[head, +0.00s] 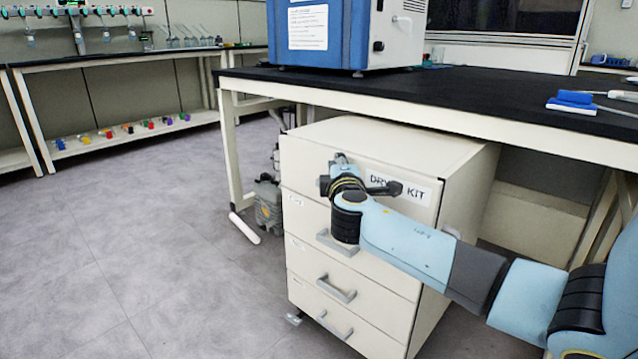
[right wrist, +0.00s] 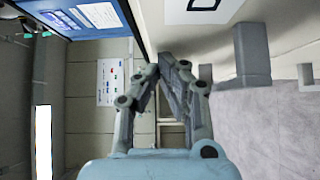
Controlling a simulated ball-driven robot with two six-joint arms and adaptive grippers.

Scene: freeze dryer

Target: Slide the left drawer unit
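The white drawer unit (head: 375,265) stands under the black-topped bench, its front facing left and toward me. It has several drawers with grey handles (head: 336,289) and a "DRY KIT" label on the top one, partly hidden by my arm. My right gripper (head: 341,160) is in front of the top drawer, near the upper left of its front. In the right wrist view its fingers (right wrist: 164,68) come together with nothing seen between them. There the drawer front (right wrist: 208,35) and a grey handle (right wrist: 252,55) lie to the right, apart from the fingers. My left gripper is out of view.
The bench (head: 470,95) carries a blue and white machine (head: 345,35). A bench leg (head: 232,150) and a grey device (head: 268,203) stand left of the unit. Open grey floor (head: 140,250) lies to the left. A shelf with colored items (head: 120,132) is behind.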

